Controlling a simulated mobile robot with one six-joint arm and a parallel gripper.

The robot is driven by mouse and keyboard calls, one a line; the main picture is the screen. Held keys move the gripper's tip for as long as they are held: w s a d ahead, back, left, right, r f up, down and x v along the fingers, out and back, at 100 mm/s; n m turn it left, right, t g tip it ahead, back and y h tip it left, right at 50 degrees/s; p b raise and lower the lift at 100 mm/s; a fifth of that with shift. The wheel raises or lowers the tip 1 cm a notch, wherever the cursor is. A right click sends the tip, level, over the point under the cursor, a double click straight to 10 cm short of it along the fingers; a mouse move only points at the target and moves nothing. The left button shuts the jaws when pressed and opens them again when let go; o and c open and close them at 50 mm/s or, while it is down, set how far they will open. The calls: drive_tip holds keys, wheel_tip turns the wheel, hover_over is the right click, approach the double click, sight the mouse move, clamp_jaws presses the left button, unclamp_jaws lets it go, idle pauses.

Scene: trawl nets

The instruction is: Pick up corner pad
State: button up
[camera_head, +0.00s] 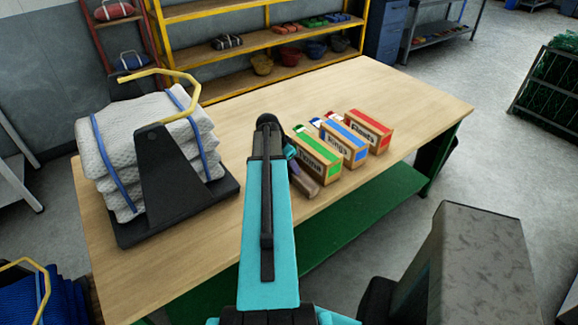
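No part can be surely named as the corner pad. A yellow bar handle (180,73) rises above the stack. My teal arm reaches over the middle of the table, right of the stack. My gripper (302,180) is mostly hidden behind the arm, low beside the green-labelled box (318,158). A small brownish piece shows there; I cannot tell whether it is held, or whether the fingers are open.
The wooden table (405,98) is clear at its far right. Boxes with blue (345,142) and red (370,130) labels stand right of the green one, small packets behind them. A yellow shelf (210,50) with bowls stands behind. A green net rack (548,88) is far right.

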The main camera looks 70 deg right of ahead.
idle(0.5)
clamp_jaws()
drive_tip(key=shift+r, duration=0.1)
wheel_tip(320, 180, up, 28)
drive_tip(key=b, duration=0.7)
idle(0.7)
idle(0.5)
